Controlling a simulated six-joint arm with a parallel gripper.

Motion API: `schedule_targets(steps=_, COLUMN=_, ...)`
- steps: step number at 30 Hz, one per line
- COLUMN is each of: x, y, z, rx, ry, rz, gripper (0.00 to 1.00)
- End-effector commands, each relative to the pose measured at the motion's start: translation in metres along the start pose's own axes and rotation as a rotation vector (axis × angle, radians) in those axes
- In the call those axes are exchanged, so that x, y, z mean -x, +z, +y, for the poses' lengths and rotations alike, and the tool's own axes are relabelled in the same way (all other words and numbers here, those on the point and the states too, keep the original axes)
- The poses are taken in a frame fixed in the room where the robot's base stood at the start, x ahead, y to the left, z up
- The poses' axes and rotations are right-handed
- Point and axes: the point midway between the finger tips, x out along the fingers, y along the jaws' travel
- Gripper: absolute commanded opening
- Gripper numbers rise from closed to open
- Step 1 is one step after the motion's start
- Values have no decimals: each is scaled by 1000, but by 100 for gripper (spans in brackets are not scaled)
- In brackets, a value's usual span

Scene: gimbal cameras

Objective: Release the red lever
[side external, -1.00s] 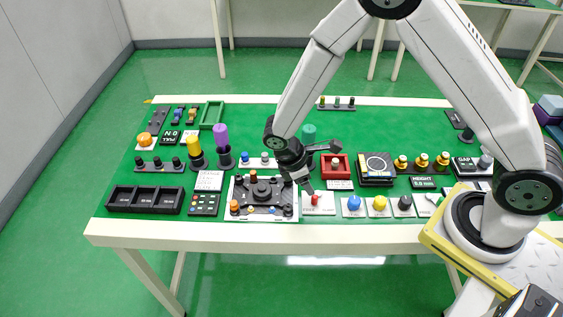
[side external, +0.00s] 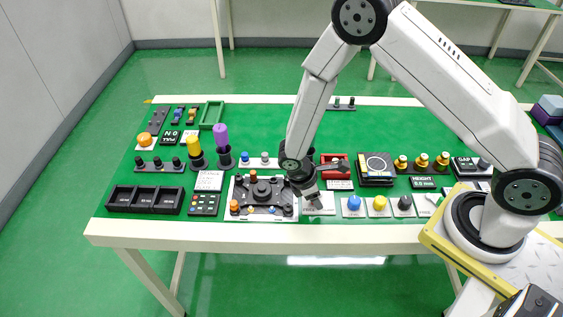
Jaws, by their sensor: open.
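The red lever's white plate (side external: 326,209) lies near the table's front edge, between a black fixture on a white base and a plate with a blue knob. The red lever itself is hidden behind my gripper (side external: 315,201). My gripper is open, pointing down with its fingertips low over that plate, at the lever's place. I cannot tell whether the fingers touch the lever or stand around it.
The black fixture (side external: 262,190) stands close to the left of my gripper. A blue knob (side external: 354,203) and a yellow knob (side external: 379,202) stand to the right. A red tray (side external: 341,157) lies just behind, partly covered by my arm.

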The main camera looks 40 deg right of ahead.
Motion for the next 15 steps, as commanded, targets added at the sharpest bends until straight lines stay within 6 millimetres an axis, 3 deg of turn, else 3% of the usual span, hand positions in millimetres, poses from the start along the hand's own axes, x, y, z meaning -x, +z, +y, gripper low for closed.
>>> schedule_targets(steps=10, x=-4, y=0, z=0, rx=0, ry=-1, rz=0, gripper=61)
schedule_targets(steps=11, x=-4, y=0, z=0, rx=0, ry=-1, rz=0, gripper=58)
schedule_targets(steps=15, x=-4, y=0, z=0, rx=0, ry=-1, rz=0, gripper=14)
